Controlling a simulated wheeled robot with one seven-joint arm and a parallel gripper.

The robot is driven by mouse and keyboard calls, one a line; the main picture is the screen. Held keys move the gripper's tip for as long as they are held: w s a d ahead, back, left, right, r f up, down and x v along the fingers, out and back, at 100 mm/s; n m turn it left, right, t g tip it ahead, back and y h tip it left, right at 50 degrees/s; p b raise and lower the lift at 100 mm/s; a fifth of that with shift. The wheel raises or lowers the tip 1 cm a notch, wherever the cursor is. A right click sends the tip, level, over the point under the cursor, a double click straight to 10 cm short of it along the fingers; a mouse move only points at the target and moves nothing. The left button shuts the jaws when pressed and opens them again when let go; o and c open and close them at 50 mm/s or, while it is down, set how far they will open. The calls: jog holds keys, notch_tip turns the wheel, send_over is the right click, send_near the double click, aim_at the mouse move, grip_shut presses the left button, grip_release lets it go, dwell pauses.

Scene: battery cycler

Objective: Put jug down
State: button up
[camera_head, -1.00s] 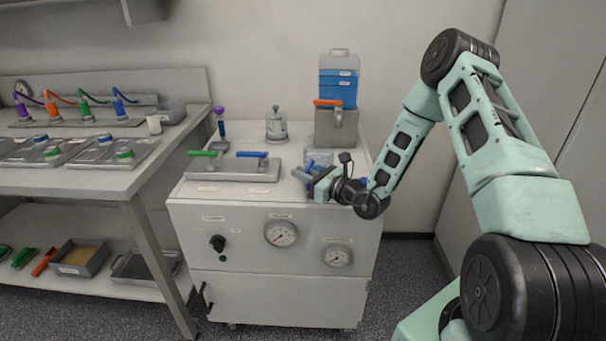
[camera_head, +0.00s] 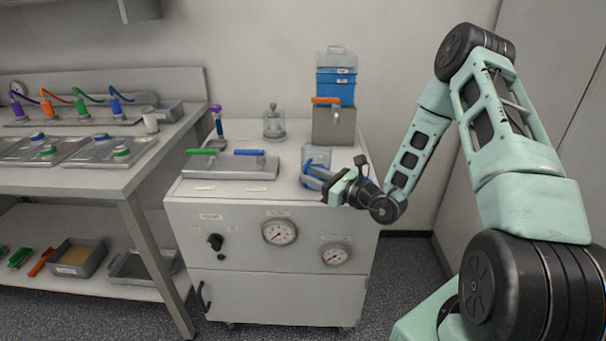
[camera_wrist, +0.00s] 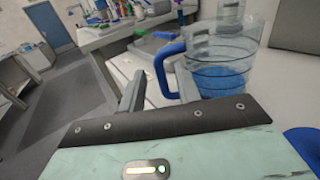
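The clear jug (camera_head: 317,153) with blue liquid stands upright on the right front part of the white cabinet's top. In the wrist view the jug (camera_wrist: 222,72) is at the upper right, its blue handle (camera_wrist: 161,66) pointing toward my gripper. My gripper (camera_wrist: 158,85) is open, with a clear gap between its two fingers. The handle shows beyond the fingertips, nearer the right finger; I cannot tell whether they touch. In the head view my gripper (camera_head: 328,187) is just in front of the jug, at the cabinet's front edge, partly covering the handle.
A grey valve panel (camera_head: 230,168) with green and blue levers lies left of the jug. Gauges are on the cabinet front.

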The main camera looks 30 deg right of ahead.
jog(key=v, duration=0.7)
jog(key=s+a+r+n+g+y, duration=0.25)
jog(key=a+n+g+y, duration=0.2)
jog(key=a, duration=0.35)
jog(key=s+a+r+n+g+y, duration=0.1)
jog(key=a+r+n+g+y, duration=0.3)
jog(key=a, duration=0.4)
jog(key=s+a+r+n+g, duration=0.1)
jog(key=s+a+n+g, duration=0.8)
jog(key=s+a+n, duration=0.1)
jog(key=s+a+r+n+h, duration=0.2)
jog(key=s+n+h, duration=1.1)
jog(key=n, duration=0.7)
jog(key=shift+r+n+t+h+b, duration=0.2)
jog(key=shift+n+t+h+b, duration=0.2)
jog(key=shift+h, duration=0.45)
jog(key=shift+a, duration=0.1)
